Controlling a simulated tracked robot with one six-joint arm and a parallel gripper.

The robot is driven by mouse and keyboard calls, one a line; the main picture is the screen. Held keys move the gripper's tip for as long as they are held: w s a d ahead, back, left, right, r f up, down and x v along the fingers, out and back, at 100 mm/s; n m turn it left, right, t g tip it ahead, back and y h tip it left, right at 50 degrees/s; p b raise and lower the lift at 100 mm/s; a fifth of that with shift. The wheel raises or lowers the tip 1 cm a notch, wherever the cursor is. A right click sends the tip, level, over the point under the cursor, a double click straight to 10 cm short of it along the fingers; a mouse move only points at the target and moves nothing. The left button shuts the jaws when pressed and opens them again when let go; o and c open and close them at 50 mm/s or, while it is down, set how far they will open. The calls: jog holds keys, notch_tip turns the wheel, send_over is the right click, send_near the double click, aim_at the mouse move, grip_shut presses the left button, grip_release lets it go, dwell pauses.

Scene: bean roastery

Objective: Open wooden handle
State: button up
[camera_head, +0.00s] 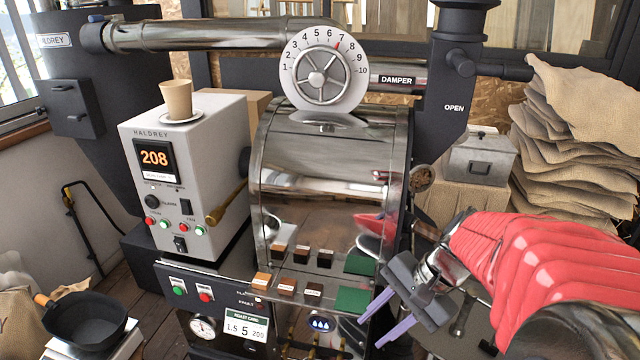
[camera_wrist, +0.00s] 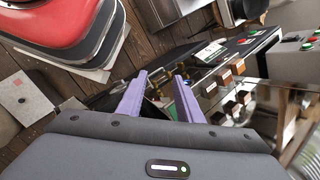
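My gripper (camera_head: 371,332) has two purple fingers spread apart with nothing between them. It is in front of the roaster's lower right side, pointing down and left. In the wrist view, the gripper (camera_wrist: 160,78) shows the same open gap, with brass fittings of the roaster's front beyond it. A brass-coloured lever (camera_head: 226,204) sticks out between the control box and the drum, well left of my gripper. A round brown knob (camera_head: 422,179) is at the drum's right side, above my gripper. I cannot tell which part is the wooden handle.
The steel roaster drum (camera_head: 325,205) fills the middle. Wood sample blocks (camera_head: 286,287) line the front ledge beside a green pad (camera_head: 353,300). The grey control box (camera_head: 190,150) carries a cup (camera_head: 177,98). A black pan (camera_head: 85,318) is lower left; stacked sacks (camera_head: 575,140) stand right.

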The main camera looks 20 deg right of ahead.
jog(key=d+f+m+t+y, duration=0.2)
jog(key=d+m, duration=0.4)
jog(key=d, duration=0.1)
jog(key=m+t, duration=1.2)
jog(key=m, duration=0.3)
send_near(423, 229)
jog(key=s+d, duration=0.3)
jog(key=shift+w+a+f, duration=0.25)
jog(key=shift+f, duration=0.15)
jog(key=x, duration=1.3)
jog(key=shift+w+a+f, duration=0.1)
jog(key=shift+w+a, duration=0.15)
jog(key=shift+w, duration=0.1)
grip_shut()
